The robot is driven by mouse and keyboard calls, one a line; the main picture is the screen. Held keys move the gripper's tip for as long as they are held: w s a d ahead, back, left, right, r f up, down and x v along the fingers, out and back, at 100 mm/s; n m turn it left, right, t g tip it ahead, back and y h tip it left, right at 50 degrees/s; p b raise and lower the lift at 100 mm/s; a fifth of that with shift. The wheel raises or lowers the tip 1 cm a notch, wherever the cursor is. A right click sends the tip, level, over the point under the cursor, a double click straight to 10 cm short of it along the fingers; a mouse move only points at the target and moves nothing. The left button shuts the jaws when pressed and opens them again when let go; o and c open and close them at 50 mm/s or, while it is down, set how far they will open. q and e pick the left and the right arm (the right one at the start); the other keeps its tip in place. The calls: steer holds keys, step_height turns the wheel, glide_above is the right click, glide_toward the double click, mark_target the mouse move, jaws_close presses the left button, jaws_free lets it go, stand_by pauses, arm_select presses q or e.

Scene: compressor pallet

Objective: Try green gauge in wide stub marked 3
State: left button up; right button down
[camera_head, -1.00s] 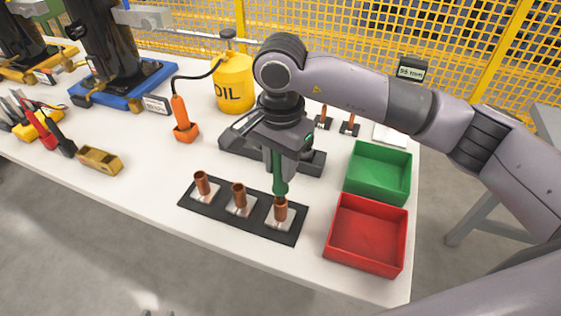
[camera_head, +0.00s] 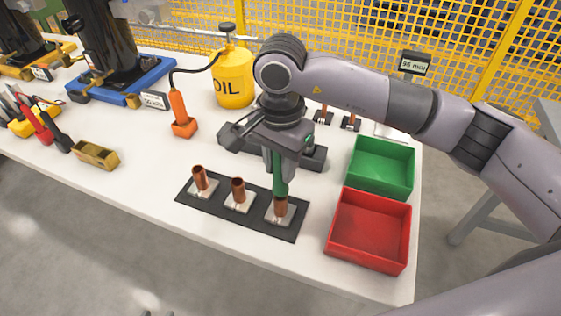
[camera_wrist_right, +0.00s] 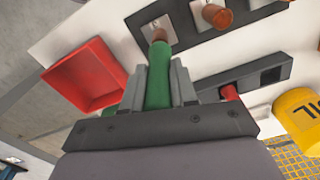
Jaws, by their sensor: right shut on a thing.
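My right gripper (camera_head: 279,178) is shut on the green gauge (camera_head: 280,186) and holds it upright over the right-hand copper stub (camera_head: 281,207) of the black strip (camera_head: 246,222). The gauge's lower end meets the stub's mouth; I cannot tell how far it is inside. In the right wrist view the green gauge (camera_wrist_right: 158,75) stands between the fingers, in line with the stub (camera_wrist_right: 158,36). Two more copper stubs, the middle one (camera_head: 238,190) and the left one (camera_head: 199,178), stand on the strip. Markings on the stubs are not legible. My left gripper is not in view.
A red bin (camera_head: 369,231) and a green bin (camera_head: 381,167) stand to the right. A black holder (camera_head: 232,137) lies behind the gripper, with a red gauge (camera_wrist_right: 230,92) in it. A yellow oil can (camera_head: 234,78) and an orange tool (camera_head: 181,113) stand behind left.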

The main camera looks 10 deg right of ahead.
steer(key=shift+f+b, duration=0.8)
steer(key=shift+f, duration=0.1)
steer(key=shift+s+f+b, duration=0.1)
steer(key=shift+f+b, duration=0.1)
steer(key=shift+b, duration=0.4)
stand_by(2.2)
steer(key=shift+r+p, duration=1.4)
steer(key=shift+r, duration=1.8)
steer(key=shift+r+p, duration=0.95)
steer(key=shift+r, duration=1)
